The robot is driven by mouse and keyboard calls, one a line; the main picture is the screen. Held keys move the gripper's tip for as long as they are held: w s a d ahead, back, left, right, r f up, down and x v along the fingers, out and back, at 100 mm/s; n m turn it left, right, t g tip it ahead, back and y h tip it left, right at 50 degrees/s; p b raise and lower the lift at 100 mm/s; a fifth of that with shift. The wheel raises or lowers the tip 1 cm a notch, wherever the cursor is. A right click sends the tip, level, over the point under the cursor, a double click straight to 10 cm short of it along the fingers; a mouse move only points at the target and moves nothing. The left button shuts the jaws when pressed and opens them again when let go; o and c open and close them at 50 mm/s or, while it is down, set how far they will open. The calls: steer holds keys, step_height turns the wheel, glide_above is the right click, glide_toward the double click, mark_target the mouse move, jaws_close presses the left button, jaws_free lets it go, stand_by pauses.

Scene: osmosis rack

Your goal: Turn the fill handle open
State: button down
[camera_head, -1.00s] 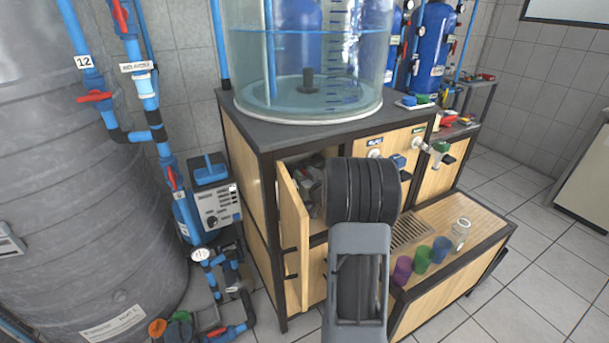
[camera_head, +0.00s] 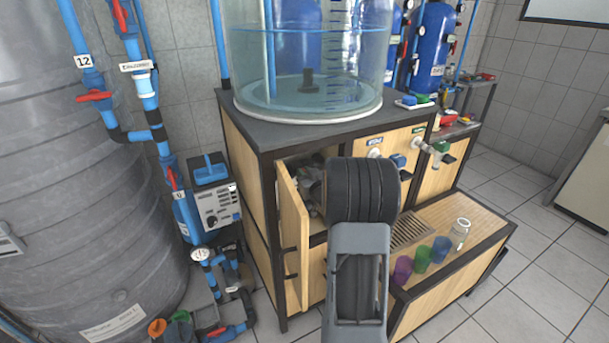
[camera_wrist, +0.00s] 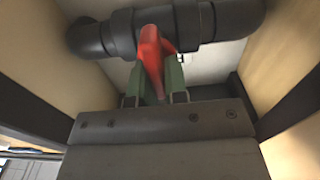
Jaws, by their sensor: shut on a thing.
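The fill handle (camera_wrist: 150,50) is a red lever on a dark grey pipe valve, seen in the wrist view. My gripper (camera_wrist: 155,85) has its two green fingers on either side of the red lever and is shut on it. The pipe (camera_wrist: 225,18) runs across the top of that view, inside the wooden cabinet. In the head view my arm reaches into the cabinet's open compartment and hides the handle and the gripper there.
The cabinet door (camera_head: 293,235) stands open to the left of my arm. Wooden cabinet walls (camera_wrist: 290,70) flank the gripper closely. A clear water tank (camera_head: 305,75) stands on top. Several cups, including a purple one (camera_head: 402,268), stand on the ledge at right.

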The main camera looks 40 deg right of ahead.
steer(key=shift+f, duration=0.1)
steer(key=n+b, duration=0.1)
steer(key=b, duration=0.1)
steer(key=n+b, duration=0.1)
steer(key=b, duration=0.1)
steer(key=shift+a+f+n+b, duration=0.2)
steer(key=shift+f+n+b, duration=0.1)
steer(key=shift+n, duration=0.1)
steer(key=n+b, duration=1)
steer(key=b, duration=0.1)
steer(key=a+f+n+b, duration=0.1)
steer(key=n+b, duration=0.3)
steer(key=b, duration=0.1)
steer(key=shift+w+n, duration=0.1)
steer(key=shift+n, duration=0.3)
steer(key=shift+r+n+b, duration=0.1)
steer(key=shift+n+b, duration=0.2)
steer(key=shift+b, duration=0.05)
steer(key=c, duration=1.1)
jaws_free()
steer(key=shift+c, duration=0.2)
